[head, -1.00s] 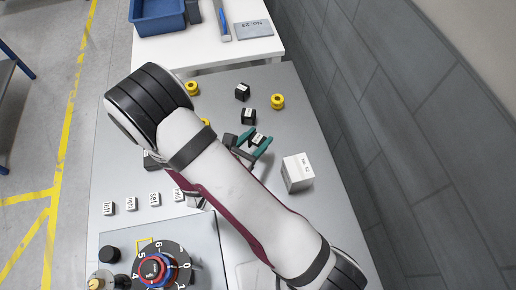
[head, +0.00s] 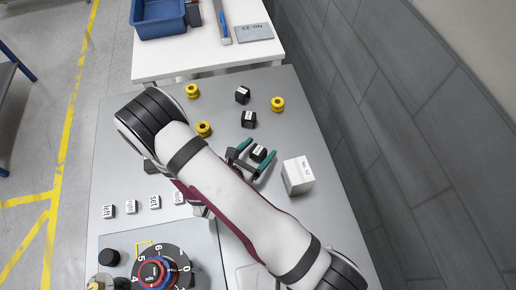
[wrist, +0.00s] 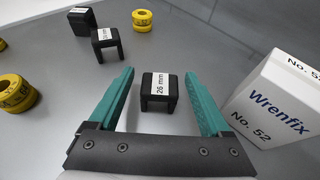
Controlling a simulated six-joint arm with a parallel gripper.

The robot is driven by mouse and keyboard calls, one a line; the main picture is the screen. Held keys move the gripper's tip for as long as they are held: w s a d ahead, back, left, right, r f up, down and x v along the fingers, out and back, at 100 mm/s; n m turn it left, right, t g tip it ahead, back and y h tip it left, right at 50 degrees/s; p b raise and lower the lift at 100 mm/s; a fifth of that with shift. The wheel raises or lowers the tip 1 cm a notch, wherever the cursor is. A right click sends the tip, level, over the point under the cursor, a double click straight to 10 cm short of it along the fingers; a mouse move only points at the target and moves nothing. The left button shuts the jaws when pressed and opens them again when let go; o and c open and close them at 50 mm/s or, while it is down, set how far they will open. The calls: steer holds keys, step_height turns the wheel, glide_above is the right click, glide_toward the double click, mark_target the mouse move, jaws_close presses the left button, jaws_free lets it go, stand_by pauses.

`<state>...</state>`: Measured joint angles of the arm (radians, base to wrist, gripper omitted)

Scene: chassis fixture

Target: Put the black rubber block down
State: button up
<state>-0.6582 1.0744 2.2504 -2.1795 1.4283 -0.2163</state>
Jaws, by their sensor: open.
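The black rubber block (head: 258,153) with a white label stands on the grey bench top. In the wrist view the same block (wrist: 159,92) reads "26 mm" and sits upright between my fingers. My gripper (head: 256,152) is open, with one teal finger on each side of the block. In the wrist view my gripper (wrist: 160,74) shows a clear gap between each finger and the block, so neither finger touches it.
A white Wrenfix box (head: 297,175) stands close to the right finger. Two other black blocks (head: 248,119) (head: 242,95) and several yellow rings (head: 277,104) lie beyond. A dial panel (head: 160,268) is at lower left. Bench right of the rings is clear.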

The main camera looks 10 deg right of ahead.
steer(key=shift+s+a+r, duration=0.1)
steer(key=shift+a+r, duration=0.05)
steer(key=shift+r, duration=0.1)
steer(key=v, duration=0.6)
steer(key=shift+s+a, duration=0.2)
steer(key=s+d+r+m+g, duration=0.2)
steer(key=d+r+m+g, duration=0.1)
steer(key=m, duration=0.2)
steer(key=s+d+r+m+g, duration=0.3)
steer(key=r+m, duration=0.1)
steer(key=m, duration=0.1)
steer(key=s+d+r+m+g+h, duration=0.1)
steer(key=s+d+r+m+g, duration=0.2)
steer(key=m, duration=0.3)
steer(key=shift+s+d+r+g, duration=0.2)
steer(key=shift+d+r+g, duration=0.1)
steer(key=shift+d+r, duration=0.3)
steer(key=s+a+r+m+y, duration=0.7)
steer(key=m+y, duration=0.5)
steer(key=m, duration=0.4)
steer(key=shift+s+a+m, duration=0.3)
steer(key=shift+s+a, duration=0.25)
steer(key=shift+s, duration=0.55)
